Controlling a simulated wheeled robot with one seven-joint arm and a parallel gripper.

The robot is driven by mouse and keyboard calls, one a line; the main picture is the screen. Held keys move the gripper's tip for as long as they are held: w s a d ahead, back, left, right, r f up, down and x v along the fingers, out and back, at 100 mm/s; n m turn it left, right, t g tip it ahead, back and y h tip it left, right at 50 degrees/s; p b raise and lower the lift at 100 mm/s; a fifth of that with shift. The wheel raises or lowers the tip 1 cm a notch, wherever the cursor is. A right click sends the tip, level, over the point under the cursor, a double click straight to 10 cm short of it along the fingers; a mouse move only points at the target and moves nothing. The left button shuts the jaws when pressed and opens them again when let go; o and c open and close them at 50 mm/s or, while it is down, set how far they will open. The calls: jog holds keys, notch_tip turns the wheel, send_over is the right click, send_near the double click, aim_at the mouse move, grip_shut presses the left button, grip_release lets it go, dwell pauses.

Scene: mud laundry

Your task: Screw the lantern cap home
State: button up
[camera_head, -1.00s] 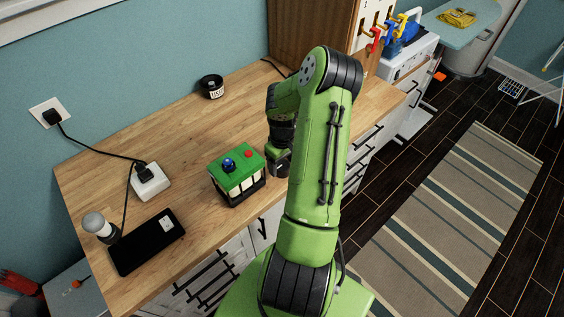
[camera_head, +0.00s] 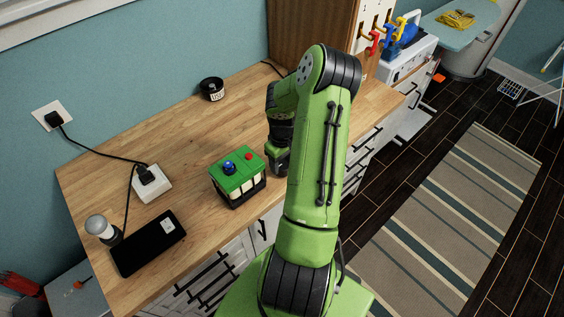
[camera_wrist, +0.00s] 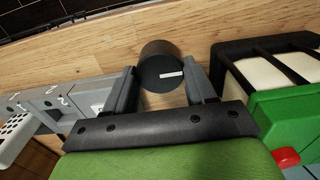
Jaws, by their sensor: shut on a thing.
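My gripper (camera_wrist: 172,82) is shut on a dark round cap (camera_wrist: 157,62) with a white mark on its face, one grey finger on each side of it. The cap's lower part and whatever is under it are hidden in the wrist view. In the head view my gripper (camera_head: 277,166) is low over the front edge of the wooden counter, and my arm hides most of what it holds. A green-topped box (camera_head: 237,172) with a black frame, cream panels, a blue knob and a red button stands just left of it. I cannot tell whether this box is the lantern.
The wooden counter (camera_head: 180,130) has a black round tin (camera_head: 212,88), a white plug block (camera_head: 152,182), a black slab (camera_head: 148,243) and a bulb-topped item (camera_head: 98,226). In the wrist view a grey numbered unit (camera_wrist: 50,103) lies left of my gripper. The counter's middle is clear.

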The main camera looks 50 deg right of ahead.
aim_at(282, 164)
jog(key=shift+r+p, duration=1.3)
jog(key=shift+r, duration=0.95)
jog(key=shift+f, duration=0.1)
